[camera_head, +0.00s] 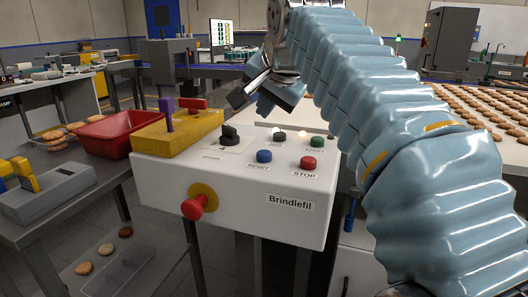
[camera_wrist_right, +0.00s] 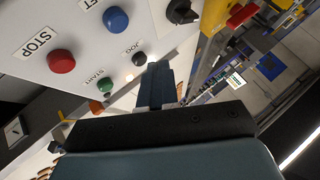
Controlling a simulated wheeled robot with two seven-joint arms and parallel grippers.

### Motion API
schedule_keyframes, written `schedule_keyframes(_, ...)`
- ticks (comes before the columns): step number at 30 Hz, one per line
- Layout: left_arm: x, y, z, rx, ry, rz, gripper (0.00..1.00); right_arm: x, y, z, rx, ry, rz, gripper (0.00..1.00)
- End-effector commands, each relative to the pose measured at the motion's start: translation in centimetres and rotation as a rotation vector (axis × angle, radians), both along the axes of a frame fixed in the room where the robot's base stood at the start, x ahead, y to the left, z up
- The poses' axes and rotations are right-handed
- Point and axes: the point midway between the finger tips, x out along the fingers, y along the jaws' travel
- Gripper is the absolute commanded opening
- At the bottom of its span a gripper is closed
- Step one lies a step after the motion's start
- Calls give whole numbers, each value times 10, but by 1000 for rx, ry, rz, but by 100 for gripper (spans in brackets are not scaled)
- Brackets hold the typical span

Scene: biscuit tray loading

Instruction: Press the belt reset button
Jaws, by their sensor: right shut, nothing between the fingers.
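The blue button labelled RESET (camera_head: 264,156) is on the sloped top of the white control box (camera_head: 270,225). The blue button also shows at the top of the right wrist view (camera_wrist_right: 117,19), with its label cut off. My right gripper (camera_head: 264,103) is above and behind the panel, apart from the button. Its fingers are shut and empty, and in the right wrist view they point towards the panel edge near the dark JOG button (camera_wrist_right: 139,59). My left gripper is not in view.
Near RESET are a red STOP button (camera_head: 308,163), a green START button (camera_head: 317,141) and a black knob (camera_head: 230,135). A red mushroom button (camera_head: 194,207) is on the box's front. A yellow block with levers (camera_head: 178,130) and a red bin (camera_head: 108,134) stand left.

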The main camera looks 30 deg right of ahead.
Motion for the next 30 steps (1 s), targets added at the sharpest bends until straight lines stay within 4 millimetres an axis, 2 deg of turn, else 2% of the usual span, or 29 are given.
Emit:
schedule_keyframes(5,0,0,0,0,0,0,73,-1,0,-26,1,3,0,0)
schedule_keyframes(7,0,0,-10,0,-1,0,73,0,0,-40,2,0,0,0)
schedule_keyframes(12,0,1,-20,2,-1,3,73,0,0,-52,1,-1,0,0)
schedule_keyframes(30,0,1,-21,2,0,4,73,0,0,-55,2,-1,-1,0)
